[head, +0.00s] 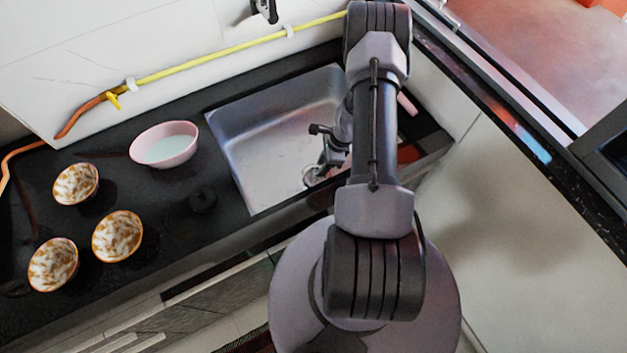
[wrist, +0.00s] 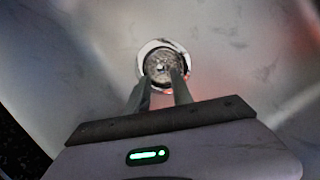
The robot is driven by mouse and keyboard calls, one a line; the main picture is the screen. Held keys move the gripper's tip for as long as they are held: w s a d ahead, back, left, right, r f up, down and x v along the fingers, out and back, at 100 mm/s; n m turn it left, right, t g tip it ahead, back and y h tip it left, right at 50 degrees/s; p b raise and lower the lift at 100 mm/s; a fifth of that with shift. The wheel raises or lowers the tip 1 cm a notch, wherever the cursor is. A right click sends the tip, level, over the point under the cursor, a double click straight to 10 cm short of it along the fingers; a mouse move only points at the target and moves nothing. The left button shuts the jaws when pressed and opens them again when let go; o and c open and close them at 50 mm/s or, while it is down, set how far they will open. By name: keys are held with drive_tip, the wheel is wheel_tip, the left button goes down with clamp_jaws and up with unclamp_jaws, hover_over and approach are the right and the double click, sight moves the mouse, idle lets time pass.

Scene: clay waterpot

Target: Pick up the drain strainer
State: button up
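The drain strainer (wrist: 160,62) is a round, grey metal piece inside a bright ring, at the upper middle of the wrist view. In the head view it is small and partly hidden by my gripper, on the floor of the metal sink (head: 262,145). My gripper (wrist: 161,80) points down at the strainer. Its two fingers are apart, with a gap between the tips, and the strainer's small centre knob shows in line with that gap. In the head view my gripper (head: 318,166) is inside the sink, at the strainer. I cannot tell whether the fingertips touch it.
A pink bowl (head: 165,144) stands on the dark counter left of the sink. Several brown-and-white patterned bowls (head: 117,236) stand farther left. A small black round object (head: 203,199) lies near the sink's left rim. A yellow pipe (head: 230,50) runs along the wall.

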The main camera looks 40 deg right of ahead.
sight(317, 171)
drive_tip(key=b+x, duration=0.1)
drive_tip(key=x, duration=0.3)
drive_tip(key=b+x, duration=0.1)
drive_tip(key=x, duration=0.2)
drive_tip(key=shift+w+b, duration=0.3)
drive_tip(key=shift+r, duration=0.1)
drive_tip(key=shift+c, duration=0.2)
clamp_jaws()
